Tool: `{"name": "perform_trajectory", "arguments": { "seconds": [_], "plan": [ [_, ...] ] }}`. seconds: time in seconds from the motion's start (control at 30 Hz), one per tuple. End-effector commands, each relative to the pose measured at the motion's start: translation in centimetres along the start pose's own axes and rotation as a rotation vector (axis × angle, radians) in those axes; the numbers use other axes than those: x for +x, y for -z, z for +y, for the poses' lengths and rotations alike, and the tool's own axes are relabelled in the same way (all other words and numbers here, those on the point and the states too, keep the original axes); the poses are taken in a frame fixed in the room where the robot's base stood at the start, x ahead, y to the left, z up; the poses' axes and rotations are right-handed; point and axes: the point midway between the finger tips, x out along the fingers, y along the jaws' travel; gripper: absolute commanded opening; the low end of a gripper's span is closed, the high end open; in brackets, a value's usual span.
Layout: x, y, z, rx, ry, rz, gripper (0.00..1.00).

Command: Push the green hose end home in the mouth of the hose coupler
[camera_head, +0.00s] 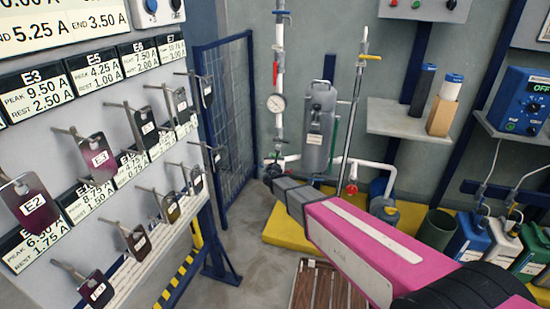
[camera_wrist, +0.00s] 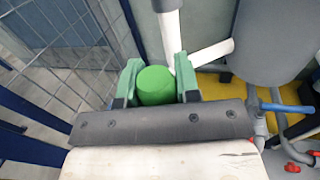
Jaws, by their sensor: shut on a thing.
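In the wrist view my gripper (camera_wrist: 157,80) is shut, its two green fingers on either side of the green hose end (camera_wrist: 155,86), a bright green round piece. In the head view my gripper (camera_head: 271,170) is small and dark at the end of my pink arm, by the foot of the white pipework; the hose end cannot be made out there. I cannot pick out the hose coupler or its mouth in either view. Whether the hose end touches anything beyond the fingers is hidden.
A white pipe (camera_wrist: 168,28) with a side branch (camera_wrist: 205,53) stands just beyond the fingers. A grey tank (camera_wrist: 272,40) is to the right, a wire mesh fence (camera_wrist: 65,40) to the left. A tag rack (camera_head: 110,130) stands at left.

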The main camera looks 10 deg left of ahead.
Motion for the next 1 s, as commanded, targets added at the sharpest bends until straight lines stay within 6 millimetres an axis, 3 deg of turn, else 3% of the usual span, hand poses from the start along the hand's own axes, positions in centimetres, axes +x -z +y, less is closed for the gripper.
{"name": "perform_trajectory", "arguments": {
  "seconds": [0.87, 0.9, 0.97, 1.0],
  "plan": [
    [0.0, 1.9, 0.0, 0.000, 0.000, 0.000, 0.01],
    [0.0, 1.9, 0.0, 0.000, 0.000, 0.000, 0.43],
    [0.0, 1.9, 0.0, 0.000, 0.000, 0.000, 0.60],
    [0.0, 1.9, 0.0, 0.000, 0.000, 0.000, 0.60]
  ]
}}
